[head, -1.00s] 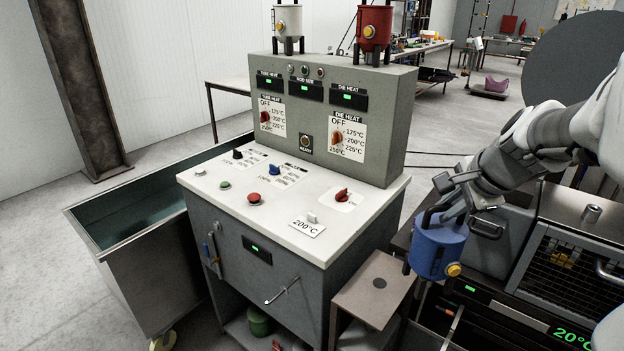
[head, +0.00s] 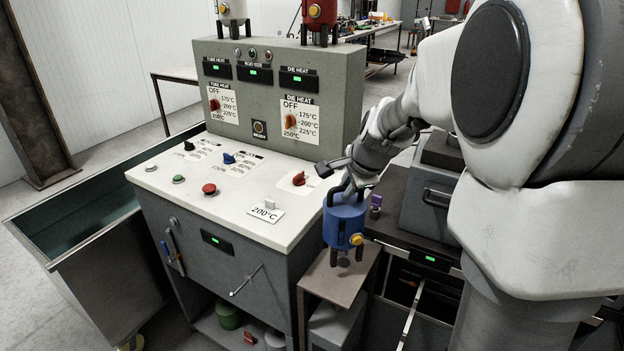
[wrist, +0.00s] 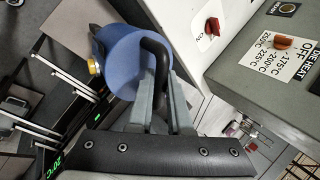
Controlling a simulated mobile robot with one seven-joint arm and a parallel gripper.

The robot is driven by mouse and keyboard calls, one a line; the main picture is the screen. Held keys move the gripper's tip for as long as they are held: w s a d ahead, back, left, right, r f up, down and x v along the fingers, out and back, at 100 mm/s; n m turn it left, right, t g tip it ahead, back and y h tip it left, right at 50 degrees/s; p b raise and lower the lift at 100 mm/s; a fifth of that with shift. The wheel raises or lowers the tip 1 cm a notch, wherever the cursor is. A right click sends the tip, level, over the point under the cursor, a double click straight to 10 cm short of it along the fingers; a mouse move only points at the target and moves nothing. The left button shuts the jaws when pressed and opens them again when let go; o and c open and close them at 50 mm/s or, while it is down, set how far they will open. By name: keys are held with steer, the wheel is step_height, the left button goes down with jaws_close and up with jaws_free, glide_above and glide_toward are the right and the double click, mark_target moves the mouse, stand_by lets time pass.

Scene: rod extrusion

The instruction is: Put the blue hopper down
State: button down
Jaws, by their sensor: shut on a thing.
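The blue hopper (head: 344,224) hangs upright from my gripper (head: 350,186), with its dark legs downward and a yellow knob on its front. In the head view it is over the small brown side stand (head: 318,277) beside the control cabinet. I cannot tell whether its legs touch the stand top. In the wrist view the hopper (wrist: 136,62) shows with its dark handle between the fingers of my gripper (wrist: 160,80). The gripper is shut on that handle. The hopper hides part of the stand top.
The control cabinet (head: 225,195) with its white panel stands just left of the hopper. A white hopper (head: 232,10) and a red hopper (head: 320,14) stand on its top. A dark bench with a grey box (head: 432,205) is to the right. A metal trough (head: 70,225) is at left.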

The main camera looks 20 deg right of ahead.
mark_target(345, 204)
steer(key=shift+f+b, duration=0.65)
steer(key=shift+f, duration=1.3)
steer(key=shift+f, duration=0.15)
steer(key=c, duration=0.8)
jaws_free()
steer(key=shift+c, duration=0.2)
steer(key=shift+r, duration=0.2)
steer(key=p+v, duration=0.2)
steer(key=v, duration=1)
steer(key=shift+a+f, duration=0.1)
steer(key=shift+f, duration=0.05)
